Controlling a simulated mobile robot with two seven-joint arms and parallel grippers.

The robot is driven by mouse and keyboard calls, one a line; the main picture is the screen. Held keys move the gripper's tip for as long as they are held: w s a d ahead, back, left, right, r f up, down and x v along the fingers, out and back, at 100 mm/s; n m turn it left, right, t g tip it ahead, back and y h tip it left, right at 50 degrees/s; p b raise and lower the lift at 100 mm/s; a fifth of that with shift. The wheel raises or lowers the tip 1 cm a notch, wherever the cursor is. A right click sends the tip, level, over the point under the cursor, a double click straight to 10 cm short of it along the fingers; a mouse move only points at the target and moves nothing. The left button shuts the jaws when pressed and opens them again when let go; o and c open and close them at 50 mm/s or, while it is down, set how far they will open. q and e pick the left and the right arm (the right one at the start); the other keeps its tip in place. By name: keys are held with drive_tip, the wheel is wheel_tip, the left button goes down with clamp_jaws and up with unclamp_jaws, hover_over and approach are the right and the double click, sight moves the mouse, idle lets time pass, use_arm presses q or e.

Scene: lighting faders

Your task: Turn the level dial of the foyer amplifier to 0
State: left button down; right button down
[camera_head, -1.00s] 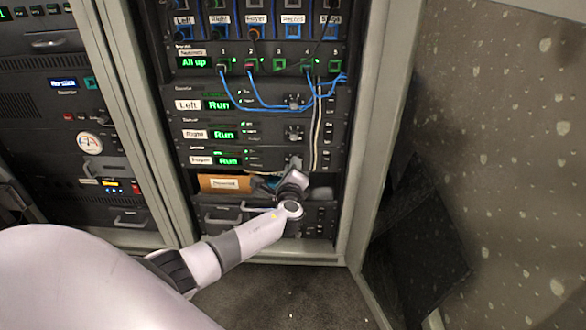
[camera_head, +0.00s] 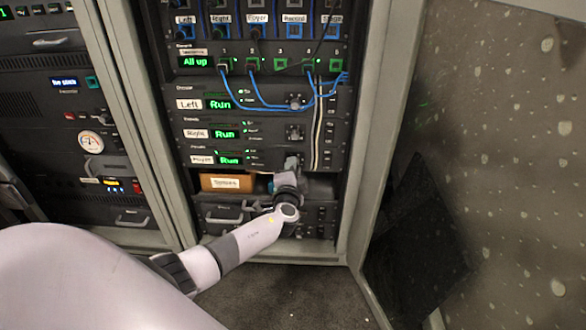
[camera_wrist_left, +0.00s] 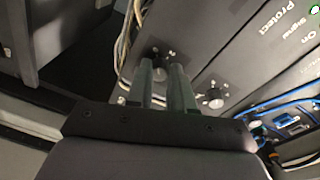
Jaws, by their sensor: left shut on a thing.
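The foyer amplifier (camera_head: 230,160) is the lowest of three similar units in the rack, and its green display reads "Run". My left gripper (camera_head: 291,164) reaches up to the right part of its front. In the left wrist view, the two fingers of my left gripper (camera_wrist_left: 163,68) are closed around a dark dial (camera_wrist_left: 158,54) with a light marking ring, and hide most of it. The dial's pointer and setting cannot be read. In the head view my gripper hides this dial. My right gripper is in neither view.
Above are the right amplifier (camera_head: 224,134) and left amplifier (camera_head: 219,104); a neighbouring dial (camera_wrist_left: 215,97) shows beside my fingers in the wrist view. Blue cables (camera_head: 265,105) and pale cables (camera_head: 316,140) hang nearby. An orange-brown box (camera_head: 226,183) sits on the shelf below.

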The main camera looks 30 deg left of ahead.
use_arm(q)
drive_tip(key=shift+n, duration=1)
drive_tip(key=c, duration=1)
unclamp_jaws()
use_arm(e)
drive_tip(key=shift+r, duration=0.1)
use_arm(q)
drive_tip(key=p+v, duration=0.2)
drive_tip(key=v, duration=0.5)
drive_tip(key=shift+p, duration=0.35)
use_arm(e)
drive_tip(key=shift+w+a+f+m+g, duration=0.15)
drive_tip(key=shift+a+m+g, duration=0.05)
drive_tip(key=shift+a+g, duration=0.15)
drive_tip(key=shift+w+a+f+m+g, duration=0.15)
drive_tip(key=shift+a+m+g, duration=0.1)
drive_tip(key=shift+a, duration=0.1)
